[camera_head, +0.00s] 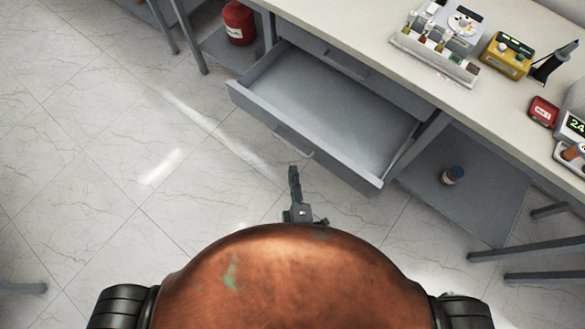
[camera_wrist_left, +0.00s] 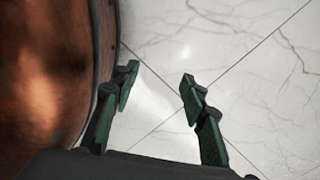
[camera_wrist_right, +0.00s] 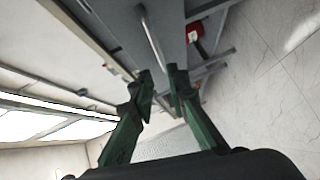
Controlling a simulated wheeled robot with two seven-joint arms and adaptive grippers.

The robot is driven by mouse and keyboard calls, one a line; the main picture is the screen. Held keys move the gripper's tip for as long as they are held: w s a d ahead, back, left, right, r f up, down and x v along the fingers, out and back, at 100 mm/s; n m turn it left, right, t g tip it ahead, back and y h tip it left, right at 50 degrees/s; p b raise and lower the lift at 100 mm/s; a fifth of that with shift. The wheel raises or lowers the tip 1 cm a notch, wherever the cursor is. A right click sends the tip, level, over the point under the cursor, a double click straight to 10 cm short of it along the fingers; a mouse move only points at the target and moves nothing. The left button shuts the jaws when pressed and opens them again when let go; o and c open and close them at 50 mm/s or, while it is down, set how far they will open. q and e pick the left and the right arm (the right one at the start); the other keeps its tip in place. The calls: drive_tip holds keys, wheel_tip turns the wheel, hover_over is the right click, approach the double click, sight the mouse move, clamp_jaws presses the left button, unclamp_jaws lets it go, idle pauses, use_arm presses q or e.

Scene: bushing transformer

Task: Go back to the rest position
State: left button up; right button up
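The grey drawer (camera_head: 240,94) under the bench is pulled out and looks empty. Its bar handle (camera_head: 293,141) is on the front panel. My right gripper (camera_head: 293,172) is just in front of the handle, pointing toward the drawer. In the right wrist view, its green fingers (camera_wrist_right: 160,76) are parted by a small gap with the handle (camera_wrist_right: 151,40) at or beyond their tips; I cannot tell whether they touch it. My left gripper (camera_wrist_left: 156,82) is open and empty over the floor beside my copper-coloured body, and is hidden in the head view.
The bench top (camera_head: 370,32) holds a tray of bottles (camera_head: 436,58), a yellow device (camera_head: 507,55) and a red box (camera_head: 543,111). A red canister (camera_head: 239,22) and a dark jar (camera_head: 453,175) stand on low shelves. The marble floor (camera_head: 100,130) to the left is clear.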

drive_tip(key=shift+f, duration=0.1)
idle(0.4)
